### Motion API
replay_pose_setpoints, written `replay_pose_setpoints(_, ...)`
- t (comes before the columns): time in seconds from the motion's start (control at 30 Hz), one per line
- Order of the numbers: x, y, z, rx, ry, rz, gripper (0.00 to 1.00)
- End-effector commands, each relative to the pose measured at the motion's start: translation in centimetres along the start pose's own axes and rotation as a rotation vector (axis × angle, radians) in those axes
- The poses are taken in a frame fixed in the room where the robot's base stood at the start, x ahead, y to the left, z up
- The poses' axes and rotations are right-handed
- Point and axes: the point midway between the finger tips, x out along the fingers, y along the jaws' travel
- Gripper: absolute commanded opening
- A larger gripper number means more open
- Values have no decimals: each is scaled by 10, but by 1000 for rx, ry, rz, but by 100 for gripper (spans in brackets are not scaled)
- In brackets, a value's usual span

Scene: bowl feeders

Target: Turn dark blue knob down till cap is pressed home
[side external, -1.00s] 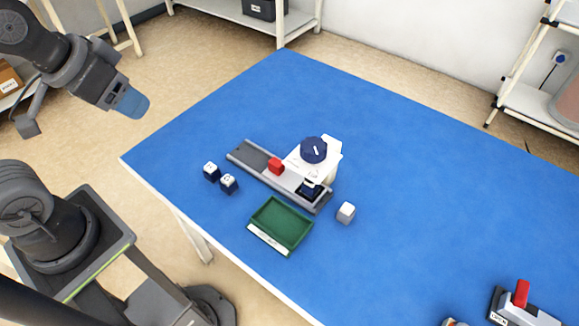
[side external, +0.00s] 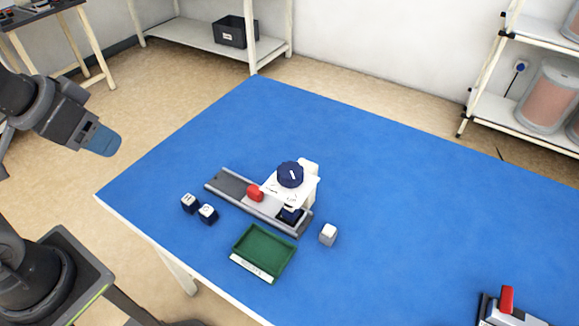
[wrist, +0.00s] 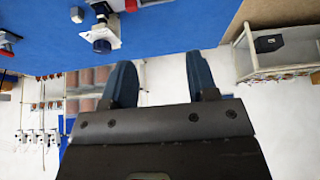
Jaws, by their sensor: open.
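The dark blue knob (side external: 291,174) sits on top of a white press frame (side external: 309,186), with a light line on its top face. Under the frame, a dark block (side external: 290,214) is partly hidden on a grey rail (side external: 228,185); I cannot tell how its cap sits. A red piece (side external: 255,192) stands on the rail beside the frame. My gripper (side external: 102,140) is off the table's left edge, far from the knob, with nothing seen between its fingers. In the wrist view my gripper (wrist: 160,82) has its fingers apart, and the knob (wrist: 102,46) shows beyond them.
Two dark blue blocks with white tops (side external: 188,203) (side external: 208,213) stand left of the rail. A green tray (side external: 263,250) lies in front, and a white block (side external: 328,234) to the right. A red-handled device (side external: 506,299) is at the lower right. The blue table (side external: 420,220) is otherwise largely clear.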

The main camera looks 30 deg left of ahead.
Motion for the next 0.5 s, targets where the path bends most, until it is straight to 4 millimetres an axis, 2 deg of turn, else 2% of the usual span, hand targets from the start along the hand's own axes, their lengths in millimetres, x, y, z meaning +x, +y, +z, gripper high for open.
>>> replay_pose_setpoints(0.03,0,0,0,0,0,0,56)
replay_pose_setpoints(0.13,-1,2,-5,-3,-7,3,66)
replay_pose_setpoints(0.23,-3,7,-20,-14,-37,14,75)
replay_pose_setpoints(0.33,-3,19,-48,-34,-88,29,84)
replay_pose_setpoints(0.5,9,51,-101,-79,-196,42,84)
